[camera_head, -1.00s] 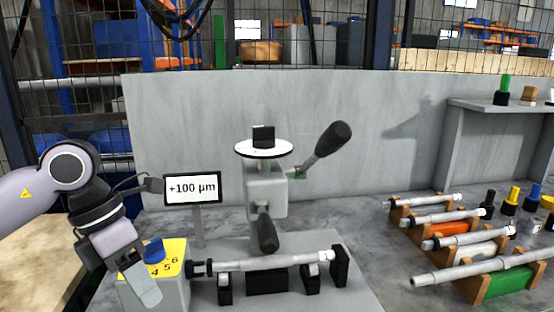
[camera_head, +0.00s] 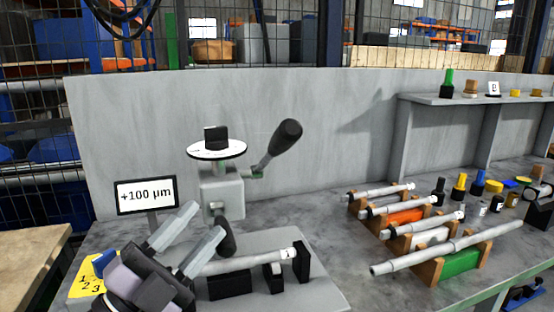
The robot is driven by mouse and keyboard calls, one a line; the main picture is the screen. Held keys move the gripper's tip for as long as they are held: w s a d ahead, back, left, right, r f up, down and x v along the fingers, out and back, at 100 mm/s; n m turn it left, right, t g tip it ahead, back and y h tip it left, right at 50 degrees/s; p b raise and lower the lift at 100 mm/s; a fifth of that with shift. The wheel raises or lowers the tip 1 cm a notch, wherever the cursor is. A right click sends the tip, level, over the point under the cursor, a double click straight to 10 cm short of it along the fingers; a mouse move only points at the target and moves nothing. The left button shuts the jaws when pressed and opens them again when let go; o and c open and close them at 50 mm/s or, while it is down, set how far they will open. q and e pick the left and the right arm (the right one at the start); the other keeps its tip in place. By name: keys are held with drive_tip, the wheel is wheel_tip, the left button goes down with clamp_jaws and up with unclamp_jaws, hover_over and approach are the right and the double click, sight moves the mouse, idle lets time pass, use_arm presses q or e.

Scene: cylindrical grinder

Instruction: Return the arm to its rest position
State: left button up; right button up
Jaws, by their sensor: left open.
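My left gripper (camera_head: 204,220) is at the lower left, in front of the grinder. Its two grey fingers are apart, with nothing between them, and point up and to the right. It hides the left end of the shaft (camera_head: 250,261) in the grinder and part of the yellow numbered dial plate (camera_head: 84,281). The grinder (camera_head: 222,192) has a white disc on top and a black-handled lever (camera_head: 283,142). The display (camera_head: 146,195) reads "+100 µm". My right gripper is not in view.
Several shafts rest in wooden holders on the right, with orange (camera_head: 405,215), white and green (camera_head: 461,262) blocks. Small coloured bottles and caps stand behind them. A grey shelf (camera_head: 460,100) and back panel (camera_head: 330,130) bound the bench. Bare bench lies between grinder and holders.

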use_arm(q)
drive_tip(key=s+a+f+n+g+y, duration=0.1)
drive_tip(key=a+f+n+g+y, duration=0.1)
drive_tip(key=a+f+n+y, duration=0.6)
drive_tip(key=s+a+f+n+g+y, duration=0.25)
drive_tip(key=f+n+y, duration=0.6)
drive_tip(key=f, duration=0.55)
drive_tip(key=s+a+f+n+g, duration=0.1)
drive_tip(key=s+f+n+g, duration=0.1)
drive_tip(key=s+f+g, duration=0.55)
drive_tip(key=s+a+f+n+g, duration=0.15)
drive_tip(key=s+f, duration=0.35)
drive_tip(key=s, duration=0.5)
drive_tip(key=w+d+f+t+h+p, duration=0.2)
drive_tip(key=w+d+f+t, duration=0.1)
drive_tip(key=w+f+t, duration=0.3)
drive_tip(key=shift+w+d+f+h, duration=0.2)
drive_tip(key=shift+w+f+h, duration=0.15)
drive_tip(key=shift+w, duration=0.2)
drive_tip(key=shift+r+t, duration=0.1)
drive_tip(key=shift+t, duration=0.15)
